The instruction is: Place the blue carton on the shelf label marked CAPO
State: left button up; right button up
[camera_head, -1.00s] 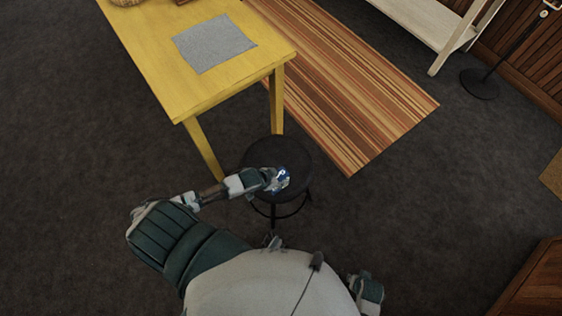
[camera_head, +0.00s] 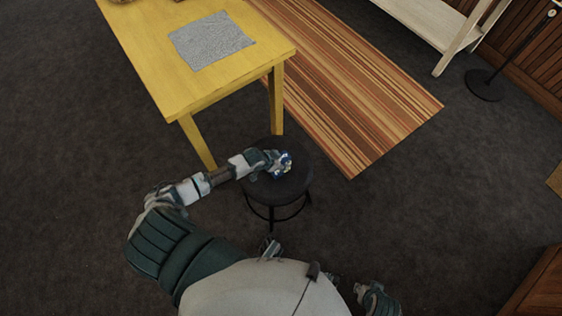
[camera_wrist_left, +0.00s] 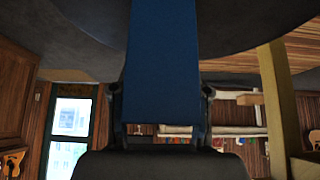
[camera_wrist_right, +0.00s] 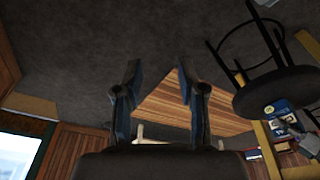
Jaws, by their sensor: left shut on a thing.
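My left gripper (camera_head: 281,163) is shut on the blue carton (camera_head: 286,159), over the seat of the dark round stool (camera_head: 290,187). In the left wrist view the blue carton (camera_wrist_left: 163,70) fills the middle between the fingers. In the right wrist view the carton (camera_wrist_right: 286,117) shows beside the stool seat, with a round yellow mark and white print. I cannot tell whether it touches the seat. My right gripper (camera_wrist_right: 157,82) is open and empty, away from the stool. No label reading CAPO can be made out.
A yellow table (camera_head: 177,82) with a grey cloth (camera_head: 212,40) stands beyond the stool. A striped rug (camera_head: 345,90) lies to its right. A whitish shelf unit (camera_head: 425,22) and a dark stand base (camera_head: 484,85) are at the upper right.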

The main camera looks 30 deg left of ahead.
pick_arm(q)
jog(key=o, duration=1.2)
jog(key=shift+f, duration=0.1)
jog(key=shift+a, duration=0.1)
